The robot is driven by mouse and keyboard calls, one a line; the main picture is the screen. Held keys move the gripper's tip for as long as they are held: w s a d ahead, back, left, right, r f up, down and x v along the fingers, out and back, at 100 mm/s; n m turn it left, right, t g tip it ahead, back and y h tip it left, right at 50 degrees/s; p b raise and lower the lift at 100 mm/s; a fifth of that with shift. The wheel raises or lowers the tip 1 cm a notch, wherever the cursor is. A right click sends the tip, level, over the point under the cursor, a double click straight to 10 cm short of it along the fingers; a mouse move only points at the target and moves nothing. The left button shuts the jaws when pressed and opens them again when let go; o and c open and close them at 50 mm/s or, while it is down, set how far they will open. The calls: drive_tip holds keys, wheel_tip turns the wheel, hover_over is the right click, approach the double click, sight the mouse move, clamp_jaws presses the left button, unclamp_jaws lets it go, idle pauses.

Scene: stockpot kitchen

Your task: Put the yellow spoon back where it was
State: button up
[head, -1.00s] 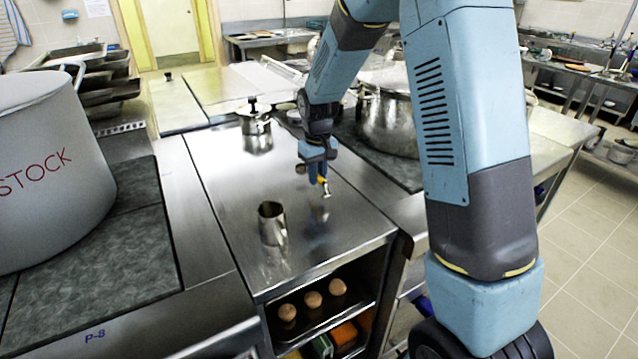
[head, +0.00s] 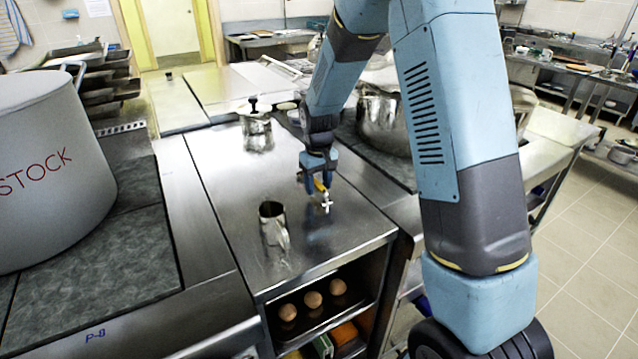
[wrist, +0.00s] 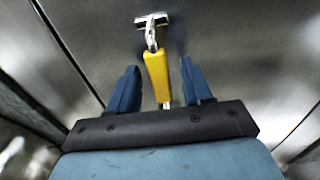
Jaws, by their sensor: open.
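The yellow spoon (head: 320,186) has a yellow handle and a metal end. It is at the right part of the steel counter (head: 225,190), below my gripper (head: 319,184). In the wrist view the yellow handle of the spoon (wrist: 157,75) lies between the two blue fingers of my gripper (wrist: 156,85), with a gap on each side. The fingers are open. The metal end points away from the gripper. I cannot tell whether the spoon rests fully on the counter.
A metal jug (head: 272,228) stands on the counter, left of and nearer than my gripper. A lidded metal pot (head: 257,132) stands behind. A large steel pot (head: 385,125) is right of my gripper. A big stockpot (head: 45,165) is at left. Eggs (head: 313,299) sit on a shelf below.

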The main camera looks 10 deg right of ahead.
sight(318, 184)
drive_tip(key=s+d+r+m+t, duration=0.1)
drive_tip(key=s+d+r, duration=0.15)
drive_tip(key=r, duration=0.65)
drive_tip(key=s+d+r, duration=0.1)
drive_tip(key=s+r, duration=0.2)
drive_tip(key=r, duration=0.7)
drive_tip(key=s+d+r+m+t, duration=0.1)
drive_tip(key=s+d+r, duration=0.1)
drive_tip(key=s, duration=0.6)
drive_tip(key=s+d+r+m+t, duration=0.1)
drive_tip(key=s+d+r, duration=0.2)
drive_tip(key=s+d, duration=0.2)
drive_tip(key=s+d+r+m+t, duration=0.1)
drive_tip(key=s+d+r+t, duration=0.1)
drive_tip(key=s, duration=1)
drive_tip(key=shift+d+r+m, duration=0.3)
drive_tip(key=shift+d+r, duration=0.1)
drive_tip(key=shift+d, duration=0.25)
drive_tip(key=shift+s, duration=0.1)
